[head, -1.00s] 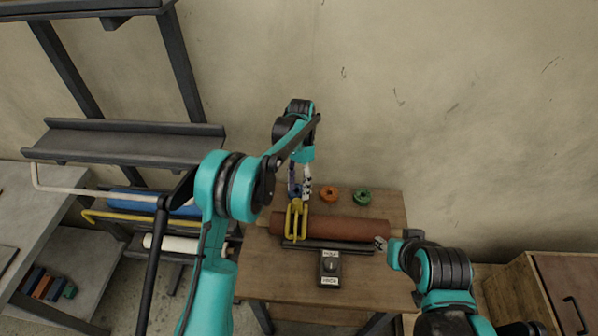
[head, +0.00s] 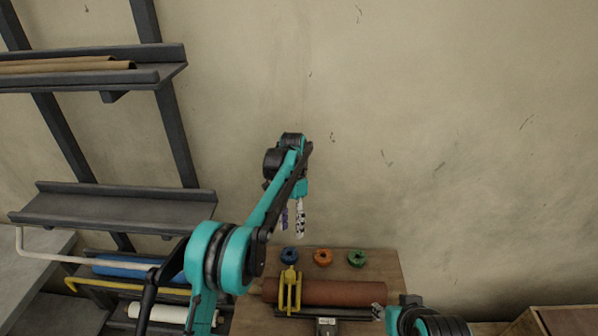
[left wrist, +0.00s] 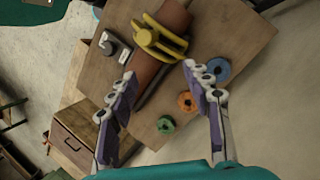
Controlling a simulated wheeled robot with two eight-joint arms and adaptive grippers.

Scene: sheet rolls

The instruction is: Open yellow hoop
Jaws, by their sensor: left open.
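My left gripper (head: 292,218) is open and empty, raised above the table's back and well right of the rack. In the left wrist view its fingers (left wrist: 160,72) are spread, with the clamp beyond them. My right gripper (head: 378,311) is near the roll's right end; its jaws are unclear.
Blue (head: 289,255), orange (head: 323,257) and green (head: 357,258) rings lie behind the roll. A labelled switch box (head: 326,327) is in front. A white bent bar (head: 80,258) and blue roll (head: 120,267) are on the rack. A grey shelf (head: 115,208) juts out above.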

